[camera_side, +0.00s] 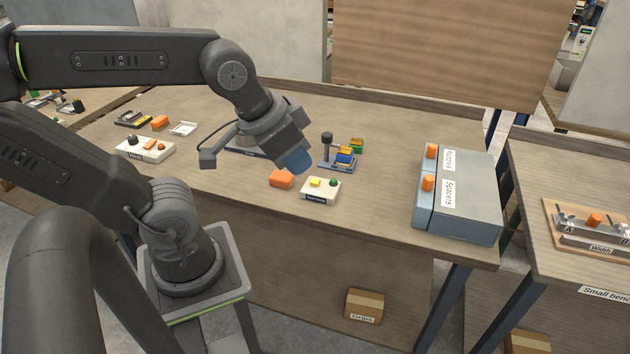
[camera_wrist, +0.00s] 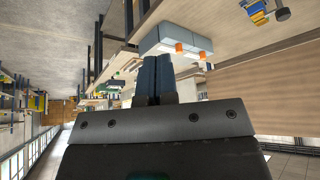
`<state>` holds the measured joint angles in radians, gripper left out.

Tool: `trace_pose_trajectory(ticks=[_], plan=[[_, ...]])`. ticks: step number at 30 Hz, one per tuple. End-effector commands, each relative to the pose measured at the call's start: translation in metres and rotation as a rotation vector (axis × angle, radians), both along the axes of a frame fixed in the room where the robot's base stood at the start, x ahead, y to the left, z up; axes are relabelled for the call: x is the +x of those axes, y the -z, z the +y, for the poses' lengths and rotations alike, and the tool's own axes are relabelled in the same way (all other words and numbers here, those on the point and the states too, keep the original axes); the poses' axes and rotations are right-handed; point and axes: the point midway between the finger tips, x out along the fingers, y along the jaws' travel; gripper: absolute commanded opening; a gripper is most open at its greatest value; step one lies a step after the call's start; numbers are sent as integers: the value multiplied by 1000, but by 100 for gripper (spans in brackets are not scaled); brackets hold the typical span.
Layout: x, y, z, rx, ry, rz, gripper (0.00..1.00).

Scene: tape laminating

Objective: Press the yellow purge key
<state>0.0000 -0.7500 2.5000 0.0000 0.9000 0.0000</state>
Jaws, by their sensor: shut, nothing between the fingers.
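The yellow key (camera_side: 315,182) sits on top of a small white box (camera_side: 320,195) with a dark label on its front and a green button (camera_side: 333,182) beside the key. The box stands near the front edge of the bench. My gripper (camera_side: 297,163) is above and to the left of the box in the side view, apart from it, with its blue fingers tilted down to the right. In the wrist view the two fingers (camera_wrist: 157,78) are shut together and hold nothing. I cannot make out the yellow key in the wrist view.
An orange block (camera_side: 282,178) lies just left of the white box. A press-like fixture (camera_side: 340,155) with blue, yellow and green parts stands behind it. A grey drawer unit (camera_side: 470,200) with orange knobs stands at the right. Bench (camera_side: 375,205) is clear between box and drawers.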

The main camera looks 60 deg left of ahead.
Motion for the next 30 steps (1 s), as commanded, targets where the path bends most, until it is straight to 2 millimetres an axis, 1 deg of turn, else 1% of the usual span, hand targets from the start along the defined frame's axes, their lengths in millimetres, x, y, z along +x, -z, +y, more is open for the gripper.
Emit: trace_pose_trajectory(ticks=[18,21,23,26,29,30], plan=[[0,0,0,0,0,0,0],[3,0,4,15,-8,-7,0],[9,1,10,40,-21,-21,0],[26,2,31,122,-52,-63,0],[50,3,60,242,-75,-127,0],[60,3,74,295,-78,-156,0]])
